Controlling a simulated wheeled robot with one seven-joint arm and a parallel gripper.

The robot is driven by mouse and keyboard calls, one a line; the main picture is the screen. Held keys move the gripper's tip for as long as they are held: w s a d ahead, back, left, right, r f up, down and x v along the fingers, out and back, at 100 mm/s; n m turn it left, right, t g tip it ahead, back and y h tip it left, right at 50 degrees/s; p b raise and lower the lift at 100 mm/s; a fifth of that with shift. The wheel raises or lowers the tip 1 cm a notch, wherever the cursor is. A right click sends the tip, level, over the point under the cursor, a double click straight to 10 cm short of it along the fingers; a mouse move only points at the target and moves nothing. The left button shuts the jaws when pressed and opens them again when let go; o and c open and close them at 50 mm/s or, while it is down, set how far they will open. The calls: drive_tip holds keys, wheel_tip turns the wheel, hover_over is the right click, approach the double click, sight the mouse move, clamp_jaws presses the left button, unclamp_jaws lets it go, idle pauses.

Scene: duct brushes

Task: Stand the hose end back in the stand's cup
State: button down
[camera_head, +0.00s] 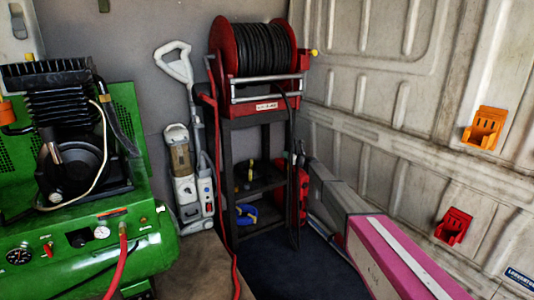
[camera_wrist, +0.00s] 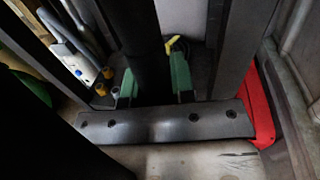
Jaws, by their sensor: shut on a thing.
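In the wrist view my gripper (camera_wrist: 154,84) has its two green-padded fingers shut on a thick black cylinder (camera_wrist: 147,45), which looks like the hose end. The cylinder runs up out of the picture. Its lower end is hidden behind the gripper's dark crossbar. In the head view the red and black stand (camera_head: 227,150) carries a red reel wound with black hose (camera_head: 262,50). A black length hangs from the reel down the stand's right side (camera_head: 292,200). I cannot make out the cup in either view. My gripper does not show clearly in the head view.
A green compressor (camera_head: 110,225) fills the left. A grey upright vacuum (camera_head: 187,170) stands left of the stand. A blue and yellow item (camera_head: 246,213) sits on a low shelf.

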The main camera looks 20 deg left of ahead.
drive_tip(key=w+a+f, duration=0.2)
drive_tip(key=w+a, duration=0.1)
drive_tip(key=a, duration=1.1)
drive_tip(key=shift+w+f, duration=0.15)
drive_tip(key=shift+f, duration=2.6)
drive_tip(key=shift+f, duration=0.15)
drive_tip(key=shift+f, duration=2.6)
drive_tip(key=c, duration=0.9)
unclamp_jaws()
